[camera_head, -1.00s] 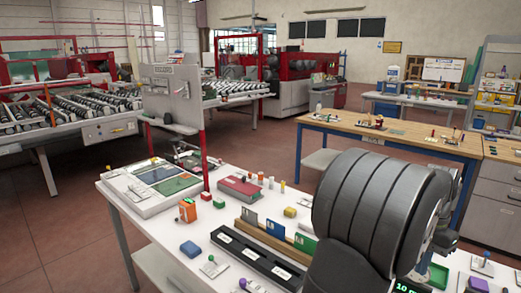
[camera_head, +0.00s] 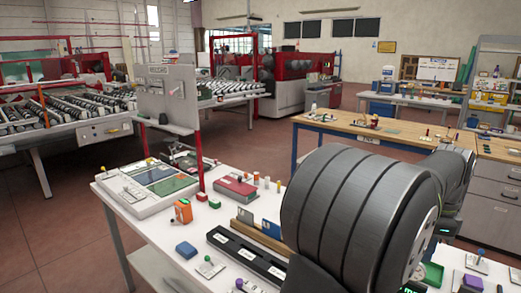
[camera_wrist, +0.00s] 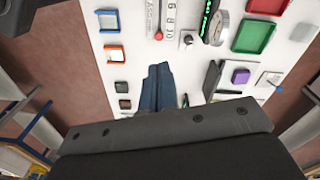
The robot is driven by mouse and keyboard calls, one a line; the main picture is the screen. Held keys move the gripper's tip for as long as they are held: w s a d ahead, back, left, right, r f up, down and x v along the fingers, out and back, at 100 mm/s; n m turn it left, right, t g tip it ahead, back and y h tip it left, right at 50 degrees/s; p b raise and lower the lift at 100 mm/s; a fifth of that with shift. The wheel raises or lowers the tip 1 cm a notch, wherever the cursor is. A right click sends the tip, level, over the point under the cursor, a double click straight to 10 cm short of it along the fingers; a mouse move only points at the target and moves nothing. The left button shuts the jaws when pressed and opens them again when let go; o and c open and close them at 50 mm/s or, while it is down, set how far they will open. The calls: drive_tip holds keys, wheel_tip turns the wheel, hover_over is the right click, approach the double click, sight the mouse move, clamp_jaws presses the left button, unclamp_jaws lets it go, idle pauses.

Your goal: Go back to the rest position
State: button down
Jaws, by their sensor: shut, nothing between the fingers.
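My gripper (camera_wrist: 158,68) shows in the wrist view as two blue-grey fingers lying together above the white table (camera_wrist: 187,65), with nothing between them. The dark body of my wrist fills the bottom of that view. In the head view my arm's big grey ribbed link covers the lower right over the table (camera_head: 150,235), and the gripper is hidden behind it.
On the table stand a wooden card rack (camera_head: 262,245), a black slotted strip (camera_head: 245,258), a blue block (camera_head: 186,249), an orange box (camera_head: 183,211) and a red book (camera_head: 235,188). A green tray (camera_wrist: 254,36) shows in the wrist view. A wooden bench (camera_head: 400,133) stands behind.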

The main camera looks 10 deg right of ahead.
drive_tip(key=shift+s+a+r+m, duration=0.1)
drive_tip(key=shift+s+r+m, duration=0.1)
drive_tip(key=shift+r+m, duration=0.35)
drive_tip(key=shift+s+r+m, duration=0.15)
drive_tip(key=shift+r+m, duration=0.1)
drive_tip(key=shift+m, duration=0.6)
drive_tip(key=c, duration=1.8)
unclamp_jaws()
drive_tip(key=shift+c, duration=0.2)
drive_tip(key=o, duration=0.7)
drive_tip(key=shift+s+d+r+m, duration=0.15)
drive_tip(key=shift+s+d+m, duration=0.15)
drive_tip(key=shift+s+d, duration=0.75)
drive_tip(key=o, duration=0.4)
drive_tip(key=shift+s+d, duration=0.15)
drive_tip(key=shift+s, duration=0.15)
drive_tip(key=o, duration=0.7)
wheel_tip(320, 180, down, 3)
drive_tip(key=shift+r, duration=0.2)
drive_tip(key=shift+o, duration=0.2)
wheel_tip(320, 180, down, 6)
drive_tip(key=shift+f, duration=0.7)
